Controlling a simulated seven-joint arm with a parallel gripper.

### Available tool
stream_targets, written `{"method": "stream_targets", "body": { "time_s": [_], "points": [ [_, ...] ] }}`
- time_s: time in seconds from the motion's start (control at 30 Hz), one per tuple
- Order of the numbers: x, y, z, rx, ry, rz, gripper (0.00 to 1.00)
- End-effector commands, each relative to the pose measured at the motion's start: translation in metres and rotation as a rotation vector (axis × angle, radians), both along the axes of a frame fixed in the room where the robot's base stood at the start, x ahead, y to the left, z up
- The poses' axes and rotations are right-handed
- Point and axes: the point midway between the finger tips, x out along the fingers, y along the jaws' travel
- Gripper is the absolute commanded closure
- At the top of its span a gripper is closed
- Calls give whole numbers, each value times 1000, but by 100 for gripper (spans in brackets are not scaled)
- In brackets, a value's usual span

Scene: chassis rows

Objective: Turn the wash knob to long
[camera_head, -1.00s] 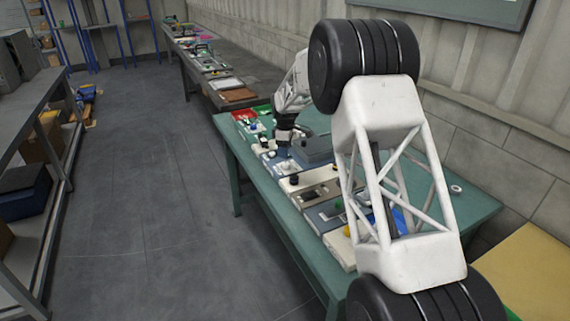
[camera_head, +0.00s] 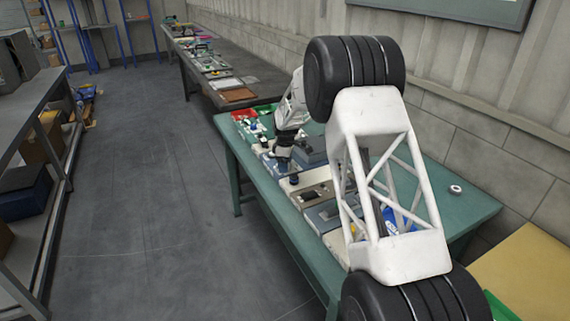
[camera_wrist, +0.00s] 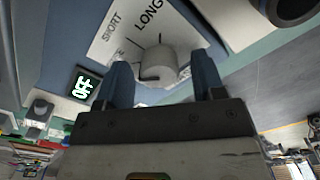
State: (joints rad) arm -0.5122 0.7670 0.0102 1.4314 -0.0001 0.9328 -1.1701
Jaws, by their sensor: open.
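The wash knob (camera_wrist: 158,66) is a pale grey round knob on a white label plate (camera_wrist: 122,38) in the wrist view. The word LONG (camera_wrist: 150,16) is printed beyond the knob, with SHORT to its left and another word partly hidden lower left. My gripper (camera_wrist: 165,82) is open, with one blue finger on each side of the knob and gaps visible beside it. In the head view my gripper (camera_head: 281,160) is low over the panels on the green table, and the knob is hidden there.
Several panels line the green table (camera_head: 460,205). A small white ring (camera_head: 455,189) lies at its right. Grey floor (camera_head: 150,200) is clear at left.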

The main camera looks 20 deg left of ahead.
Motion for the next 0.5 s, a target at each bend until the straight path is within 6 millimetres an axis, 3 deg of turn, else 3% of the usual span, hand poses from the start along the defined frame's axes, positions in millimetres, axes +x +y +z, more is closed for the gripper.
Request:
{"method": "stream_targets", "body": {
  "time_s": [0.03, 0.33, 0.5],
  "points": [
    [0, 0, 0, 0, 0, 0, 37],
    [0, 0, 0, 0, 0, 0, 83],
    [0, 0, 0, 0, 0, -3, 86]
  ]
}}
